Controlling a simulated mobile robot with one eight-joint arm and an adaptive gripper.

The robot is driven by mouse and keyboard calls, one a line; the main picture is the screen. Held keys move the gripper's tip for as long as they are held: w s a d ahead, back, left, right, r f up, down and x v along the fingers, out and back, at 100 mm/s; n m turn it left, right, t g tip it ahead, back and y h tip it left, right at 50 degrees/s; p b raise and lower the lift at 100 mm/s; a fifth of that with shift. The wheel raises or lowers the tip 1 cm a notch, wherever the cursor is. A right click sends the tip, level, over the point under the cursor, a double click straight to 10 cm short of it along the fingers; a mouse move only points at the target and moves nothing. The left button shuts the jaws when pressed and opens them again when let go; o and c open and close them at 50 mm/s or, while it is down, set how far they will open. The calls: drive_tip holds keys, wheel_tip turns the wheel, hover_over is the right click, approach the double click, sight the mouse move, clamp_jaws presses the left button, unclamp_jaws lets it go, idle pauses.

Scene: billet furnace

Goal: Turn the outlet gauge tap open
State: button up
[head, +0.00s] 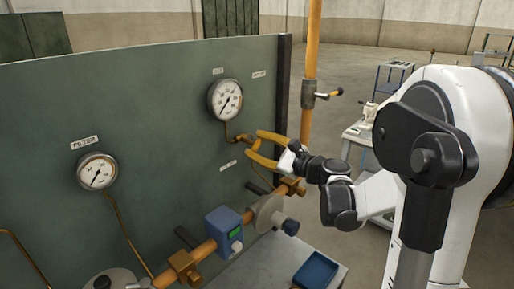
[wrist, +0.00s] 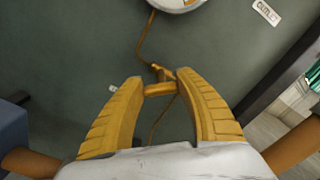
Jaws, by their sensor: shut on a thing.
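The outlet gauge (head: 225,100) is a round white dial on the green panel, and its lower rim shows at the top of the wrist view (wrist: 178,4). A thin copper pipe runs down from it to a small brass tap (wrist: 161,73). The tap's short handle (wrist: 160,89) lies crosswise in the wrist view. My gripper (head: 253,143) has yellow ridged fingers and reaches the tap from the right. In the wrist view my gripper (wrist: 158,86) is shut on the handle, one fingertip at each end. The handle is mostly hidden in the head view.
The filter gauge (head: 97,171) is on the panel at left. Below run a thick copper pipe (head: 198,253), a blue box (head: 224,231) and a grey round fitting (head: 269,213). A vertical orange pipe with a valve (head: 308,95) stands beyond the panel's right edge. A blue tray (head: 316,270) lies low.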

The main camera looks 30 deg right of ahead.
drive_tip(key=n+b, duration=0.1)
drive_tip(key=n, duration=0.4)
drive_tip(key=shift+a+f, duration=0.1)
drive_tip(key=shift+n+b, duration=0.45)
drive_tip(key=shift+n, duration=1.95)
drive_tip(key=o, duration=1.2)
drive_tip(key=shift+f, duration=0.1)
drive_tip(key=v, duration=1.2)
